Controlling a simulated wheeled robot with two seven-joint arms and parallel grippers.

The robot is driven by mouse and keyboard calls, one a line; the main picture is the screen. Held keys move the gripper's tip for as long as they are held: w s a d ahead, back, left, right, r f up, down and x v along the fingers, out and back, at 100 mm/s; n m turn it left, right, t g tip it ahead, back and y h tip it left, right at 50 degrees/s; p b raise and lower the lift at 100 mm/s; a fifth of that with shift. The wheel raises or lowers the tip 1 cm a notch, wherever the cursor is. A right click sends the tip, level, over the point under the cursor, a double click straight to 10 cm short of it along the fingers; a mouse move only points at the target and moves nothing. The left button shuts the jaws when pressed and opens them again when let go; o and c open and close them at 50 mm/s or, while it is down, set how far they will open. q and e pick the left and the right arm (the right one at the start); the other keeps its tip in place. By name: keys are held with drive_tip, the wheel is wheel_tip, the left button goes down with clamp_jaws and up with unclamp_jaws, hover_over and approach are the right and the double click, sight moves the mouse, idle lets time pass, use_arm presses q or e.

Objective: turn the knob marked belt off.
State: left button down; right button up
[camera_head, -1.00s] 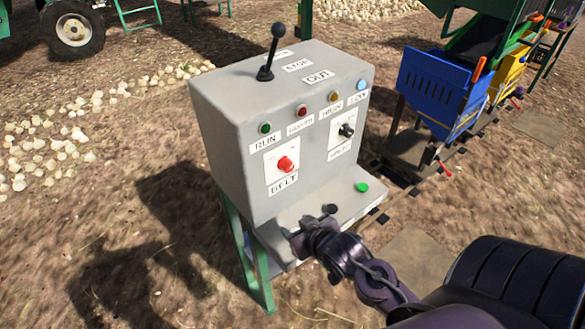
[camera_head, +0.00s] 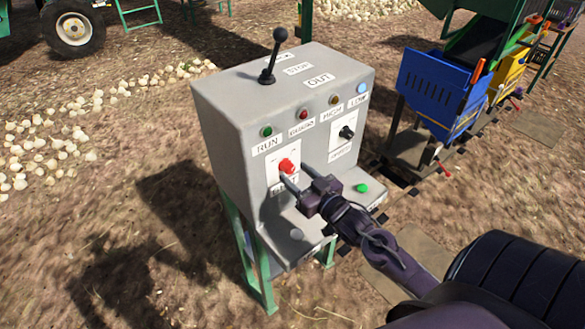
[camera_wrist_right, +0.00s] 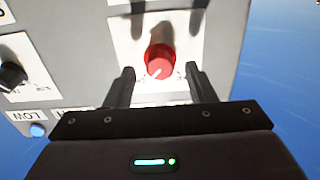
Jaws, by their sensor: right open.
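The red belt knob (camera_head: 287,166) sits on a white plate on the front of the grey control box (camera_head: 225,125). My right gripper (camera_head: 291,182) is in front of it, with its fingers pointing at the panel. In the right wrist view the red knob (camera_wrist_right: 160,60) shows between and just beyond the two open fingertips (camera_wrist_right: 160,76). The fingers stand apart on either side, and I see no contact. The BELT label is partly hidden behind the gripper in the head view. My left gripper is not in view.
A black knob (camera_head: 346,132) is to the right on the panel, with a green button (camera_head: 362,188) on the lower ledge. A black lever (camera_head: 275,55) stands on top. Blue (camera_head: 432,90) and yellow (camera_head: 508,70) bins stand at the right.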

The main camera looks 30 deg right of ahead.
drive_tip(key=shift+w+a, duration=0.1)
drive_tip(key=shift+w, duration=1.1)
drive_tip(key=c, duration=1)
